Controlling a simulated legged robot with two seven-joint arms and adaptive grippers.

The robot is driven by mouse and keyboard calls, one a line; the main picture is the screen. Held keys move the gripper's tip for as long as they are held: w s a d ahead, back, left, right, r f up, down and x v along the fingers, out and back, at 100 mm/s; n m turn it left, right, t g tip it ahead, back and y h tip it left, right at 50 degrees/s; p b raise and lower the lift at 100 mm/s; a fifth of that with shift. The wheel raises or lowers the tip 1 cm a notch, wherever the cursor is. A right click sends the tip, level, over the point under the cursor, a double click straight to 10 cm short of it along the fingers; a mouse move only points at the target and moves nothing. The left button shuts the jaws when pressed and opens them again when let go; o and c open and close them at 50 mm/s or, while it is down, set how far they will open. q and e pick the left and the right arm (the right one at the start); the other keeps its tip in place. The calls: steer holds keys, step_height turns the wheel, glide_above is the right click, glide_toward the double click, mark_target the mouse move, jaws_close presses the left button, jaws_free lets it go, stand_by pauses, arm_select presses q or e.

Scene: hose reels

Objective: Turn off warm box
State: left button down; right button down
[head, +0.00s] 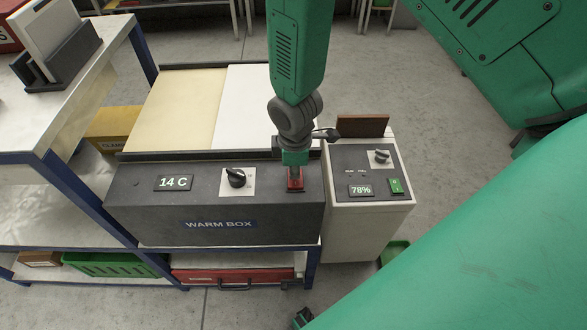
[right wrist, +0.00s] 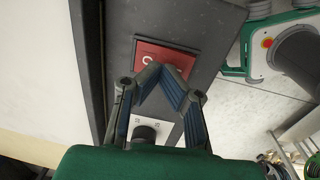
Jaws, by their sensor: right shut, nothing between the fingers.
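The warm box (head: 216,224) is a dark grey case on a blue-framed bench. Its front has a display (head: 173,183) reading 14 C, a black knob (head: 236,178) on a white plate, and a red switch (head: 295,184) at the right. My right gripper (head: 295,170) points down at the switch, shut and empty. In the right wrist view its fingertips (right wrist: 160,72) overlap the lower part of the red switch (right wrist: 165,57), hiding some of its lettering. I cannot tell whether they touch. The knob (right wrist: 145,132) shows behind the fingers. My left gripper is not seen.
A light grey unit (head: 365,220) with a 78% display, a knob and a green switch (head: 396,186) stands close at the right. A white bench (head: 85,75) with a dark rack is at the left. A green crate (head: 110,265) and a red case (head: 232,276) sit below.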

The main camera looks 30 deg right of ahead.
steer(key=r+p, duration=0.2)
steer(key=r, duration=0.1)
steer(key=r+p, duration=0.1)
steer(key=shift+w+r+p, duration=0.15)
steer(key=shift+w+p, duration=0.1)
steer(key=shift+p, duration=0.1)
step_height(320, 180, up, 9)
steer(key=w, duration=0.1)
steer(key=shift+d+b, duration=0.35)
steer(key=shift+d, duration=0.15)
steer(key=s+d+f+m+g, duration=0.1)
steer(key=s+f+m, duration=0.5)
steer(key=s+f, duration=0.45)
steer(key=s+d+f+m, duration=0.2)
steer(key=s+f+m, duration=0.45)
steer(key=s, duration=0.75)
step_height(320, 180, down, 8)
steer(key=w+a+n+b, duration=0.1)
steer(key=b, duration=0.7)
steer(key=shift+w+a+t+y, duration=0.25)
steer(key=shift+w+t+y, duration=0.05)
steer(key=shift+t, duration=0.1)
